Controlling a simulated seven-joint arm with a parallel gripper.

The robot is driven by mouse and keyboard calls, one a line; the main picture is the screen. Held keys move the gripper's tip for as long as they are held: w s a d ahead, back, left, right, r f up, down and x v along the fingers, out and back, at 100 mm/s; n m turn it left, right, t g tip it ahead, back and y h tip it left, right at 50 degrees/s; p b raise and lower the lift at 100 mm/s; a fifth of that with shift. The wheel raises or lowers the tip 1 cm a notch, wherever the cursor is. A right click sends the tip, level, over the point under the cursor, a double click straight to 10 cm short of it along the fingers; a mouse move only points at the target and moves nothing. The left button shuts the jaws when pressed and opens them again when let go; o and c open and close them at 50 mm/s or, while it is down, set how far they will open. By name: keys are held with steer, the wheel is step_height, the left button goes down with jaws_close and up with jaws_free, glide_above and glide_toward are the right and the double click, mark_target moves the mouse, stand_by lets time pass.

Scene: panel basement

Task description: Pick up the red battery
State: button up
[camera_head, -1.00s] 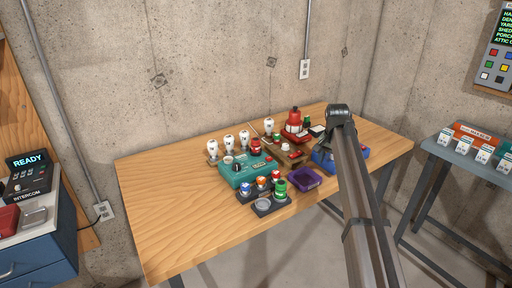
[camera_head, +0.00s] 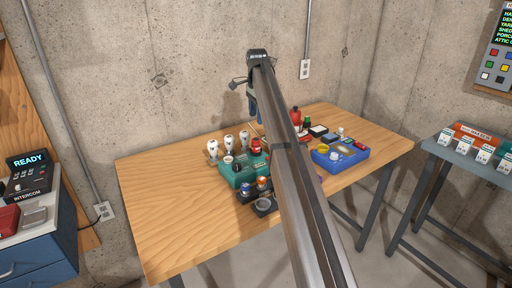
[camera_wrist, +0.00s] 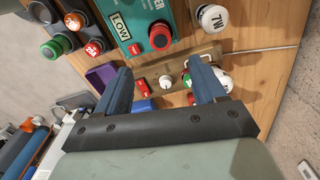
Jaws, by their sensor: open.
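A red-topped cylinder (camera_wrist: 94,48), which looks like the red battery, stands in a dark rack at the upper left of the wrist view. An orange one (camera_wrist: 75,21) and a green one (camera_wrist: 51,50) stand beside it. In the head view my arm hides the red one; the orange battery (camera_head: 262,183) and blue battery (camera_head: 247,188) show. The gripper also shows near the wall in the head view (camera_head: 253,110).
A teal box (camera_wrist: 138,22) with a red button (camera_wrist: 160,37) lies beside the battery rack. White bulbs (camera_head: 228,143) stand behind it. A blue tray (camera_head: 341,161) with small items sits to the right. The wooden table's (camera_head: 165,215) left side is clear.

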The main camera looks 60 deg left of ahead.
mark_target(257, 139)
step_height(257, 139, down, 13)
steer(key=shift+r, duration=0.15)
stand_by(0.5)
steer(key=shift+c, duration=0.3)
jaws_close()
steer(key=shift+r, duration=0.1)
step_height(257, 139, up, 10)
steer(key=shift+f, duration=0.1)
stand_by(0.7)
